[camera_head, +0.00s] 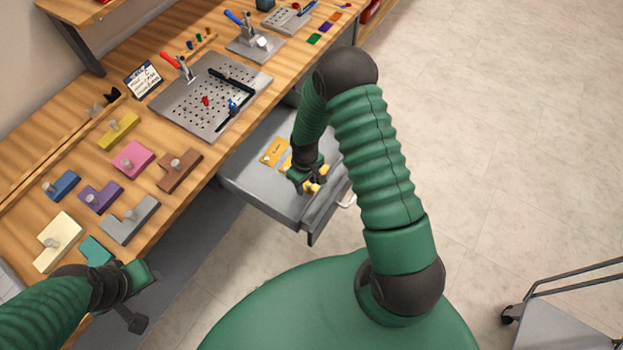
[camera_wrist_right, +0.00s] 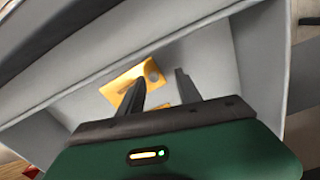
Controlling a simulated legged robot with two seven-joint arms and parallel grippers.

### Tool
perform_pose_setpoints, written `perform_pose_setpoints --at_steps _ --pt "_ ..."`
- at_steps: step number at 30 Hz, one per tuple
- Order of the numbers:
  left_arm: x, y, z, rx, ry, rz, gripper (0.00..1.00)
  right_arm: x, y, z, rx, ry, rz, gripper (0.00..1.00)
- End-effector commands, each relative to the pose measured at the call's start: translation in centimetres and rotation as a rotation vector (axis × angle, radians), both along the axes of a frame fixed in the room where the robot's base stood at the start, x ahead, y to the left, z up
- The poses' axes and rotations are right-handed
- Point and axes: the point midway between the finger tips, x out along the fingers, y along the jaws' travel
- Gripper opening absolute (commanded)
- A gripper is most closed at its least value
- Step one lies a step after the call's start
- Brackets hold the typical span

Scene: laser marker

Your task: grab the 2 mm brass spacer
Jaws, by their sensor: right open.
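Flat yellow-gold brass pieces lie in the open grey drawer (camera_head: 262,188) below the bench. One brass piece with a hole (camera_head: 273,151) lies toward the back; it also shows in the right wrist view (camera_wrist_right: 122,84). Another brass piece (camera_head: 312,186) is partly hidden by my right gripper (camera_head: 307,184). Markings are too small to read, so I cannot tell which is the 2 mm spacer. My right gripper is open above the drawer, its two fingers (camera_wrist_right: 160,88) pointing down into it, with nothing seen held. My left gripper (camera_head: 145,285) is beside the bench's front edge, its jaws unclear.
The drawer's walls and front handle (camera_head: 347,200) surround the right gripper. On the bench (camera_head: 190,205) are several coloured blocks with knobs, a perforated fixture plate (camera_head: 190,105) with a red-handled clamp, and a small sign (camera_head: 142,79). A cart (camera_head: 570,325) stands at the lower right.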

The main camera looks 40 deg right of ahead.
Motion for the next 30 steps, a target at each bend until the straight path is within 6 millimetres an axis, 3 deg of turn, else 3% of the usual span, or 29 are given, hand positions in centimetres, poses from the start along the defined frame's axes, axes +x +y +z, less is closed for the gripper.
perform_pose_setpoints --at_steps 3,10,20,30 --pt "0.01 -0.02 0.01 0.0 0.0 0.0 0.36 0.01 -0.31 -1.56 0.001 -0.001 -0.004 0.41" --pt "0.01 -0.04 0.0 0.0 0.0 -0.001 0.36 0.05 -0.24 -1.67 -0.001 -0.002 -0.004 0.41" --pt "0.01 -0.02 0.0 0.0 0.0 -0.001 0.36 0.09 -0.07 -1.61 -0.003 -0.003 -0.003 0.0" --pt "0.01 -0.03 0.0 0.0 0.0 -0.001 0.36 0.08 -0.25 -1.64 0.0 -0.003 -0.004 0.0"
